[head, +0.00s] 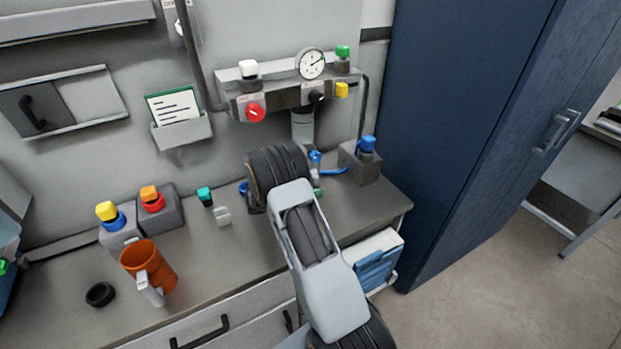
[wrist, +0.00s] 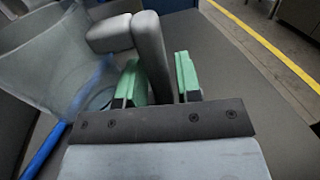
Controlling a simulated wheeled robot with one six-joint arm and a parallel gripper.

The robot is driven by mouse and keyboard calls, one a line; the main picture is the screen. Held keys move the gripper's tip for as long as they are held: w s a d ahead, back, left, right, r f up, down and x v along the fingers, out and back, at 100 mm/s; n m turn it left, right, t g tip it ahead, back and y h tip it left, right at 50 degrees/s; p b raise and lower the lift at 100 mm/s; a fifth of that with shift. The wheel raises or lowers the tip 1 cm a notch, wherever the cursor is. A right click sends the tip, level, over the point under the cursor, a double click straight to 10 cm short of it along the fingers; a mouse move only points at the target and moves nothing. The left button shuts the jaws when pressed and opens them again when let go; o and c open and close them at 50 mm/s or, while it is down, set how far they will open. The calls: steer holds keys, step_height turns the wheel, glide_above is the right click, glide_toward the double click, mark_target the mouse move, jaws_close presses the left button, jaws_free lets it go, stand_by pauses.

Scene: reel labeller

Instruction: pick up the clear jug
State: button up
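The clear jug (wrist: 45,65) shows at the left of the wrist view, see-through, with a grey handle (wrist: 150,45). My gripper (wrist: 160,78) has its two green-padded fingers on either side of the handle. The left finger is close against or overlapping the handle, and a narrow gap shows between the handle and the right finger. I take the gripper as open around the handle. In the head view my arm covers the jug, and only a bit of green finger shows beside the wrist.
An orange jug (head: 143,257) with a light handle and a black ring (head: 100,294) stand on the bench at left. A grey block with a blue knob (head: 366,146) is right of my wrist. A gauge panel (head: 290,92) is on the wall above. A blue cabinet (head: 455,120) stands right.

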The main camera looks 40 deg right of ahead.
jaws_close()
steer(key=shift+r, duration=0.15)
stand_by(0.4)
